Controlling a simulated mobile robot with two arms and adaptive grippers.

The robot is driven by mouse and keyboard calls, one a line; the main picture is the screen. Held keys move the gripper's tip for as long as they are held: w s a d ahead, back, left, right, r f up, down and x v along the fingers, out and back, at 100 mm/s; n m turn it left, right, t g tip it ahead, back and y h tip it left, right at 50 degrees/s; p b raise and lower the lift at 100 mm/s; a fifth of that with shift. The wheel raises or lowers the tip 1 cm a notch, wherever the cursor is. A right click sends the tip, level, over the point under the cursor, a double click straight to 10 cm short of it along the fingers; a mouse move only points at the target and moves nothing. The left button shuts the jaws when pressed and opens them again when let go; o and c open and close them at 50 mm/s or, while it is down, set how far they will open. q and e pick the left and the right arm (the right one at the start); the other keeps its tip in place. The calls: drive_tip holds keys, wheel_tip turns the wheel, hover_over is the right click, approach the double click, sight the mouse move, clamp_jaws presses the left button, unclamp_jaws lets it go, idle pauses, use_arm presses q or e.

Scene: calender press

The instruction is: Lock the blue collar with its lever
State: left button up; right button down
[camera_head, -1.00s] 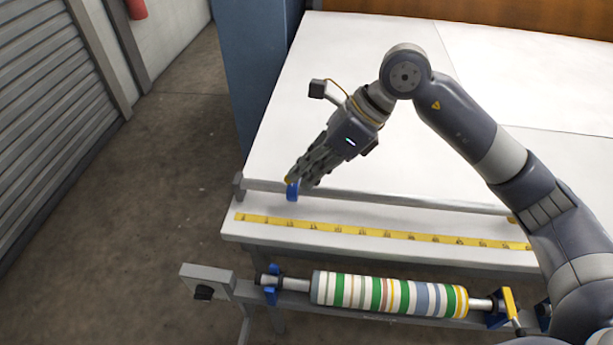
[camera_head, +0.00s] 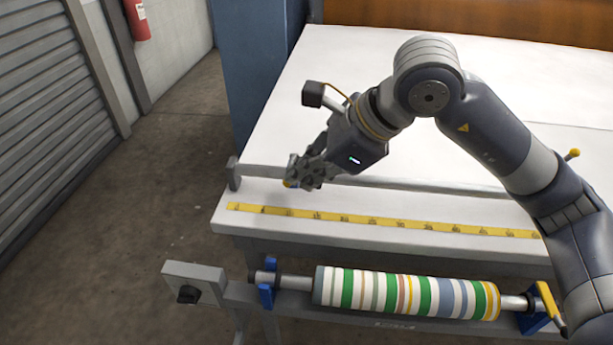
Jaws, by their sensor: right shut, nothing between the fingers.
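My left gripper is not in view.
A yellow measuring strip (camera_head: 380,222) lies along the white front ledge. Below it, a striped roll (camera_head: 400,293) sits on a shaft between blue brackets. A yellow knob (camera_head: 573,154) stands at the right, near my arm. Open floor lies at left.

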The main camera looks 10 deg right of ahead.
idle(0.6)
drive_tip(key=shift+w+d+r, duration=0.25)
drive_tip(key=shift+w+r, duration=0.2)
drive_tip(key=shift+w, duration=0.2)
